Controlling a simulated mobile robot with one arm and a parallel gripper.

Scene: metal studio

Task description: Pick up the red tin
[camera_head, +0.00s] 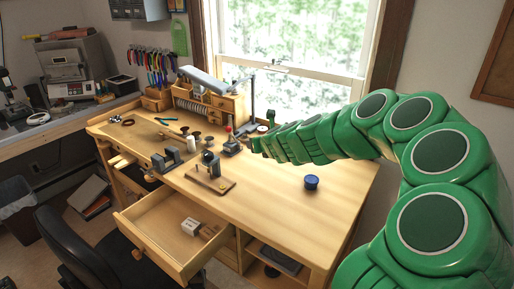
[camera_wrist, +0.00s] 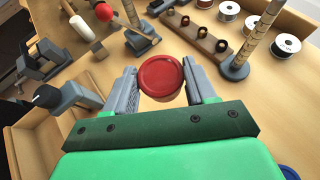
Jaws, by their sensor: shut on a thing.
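The red tin (camera_wrist: 160,77) is a round tin seen from above in the wrist view. It sits between the two grey fingers of my gripper (camera_wrist: 158,84), which are shut on its sides. In the head view, my green arm reaches across the bench and my gripper (camera_head: 254,142) is small at its far end, near the back of the bench. I cannot make out the tin clearly in the head view. Whether the tin touches the bench top or is lifted is hard to tell.
The wooden bench (camera_head: 285,215) has clear room at its front right, apart from a blue tin (camera_head: 311,183). An open drawer (camera_head: 175,245) juts out below. In the wrist view, a spool rack (camera_wrist: 195,35), a post stand (camera_wrist: 250,45) and a red-ball tool (camera_wrist: 104,12) stand close ahead.

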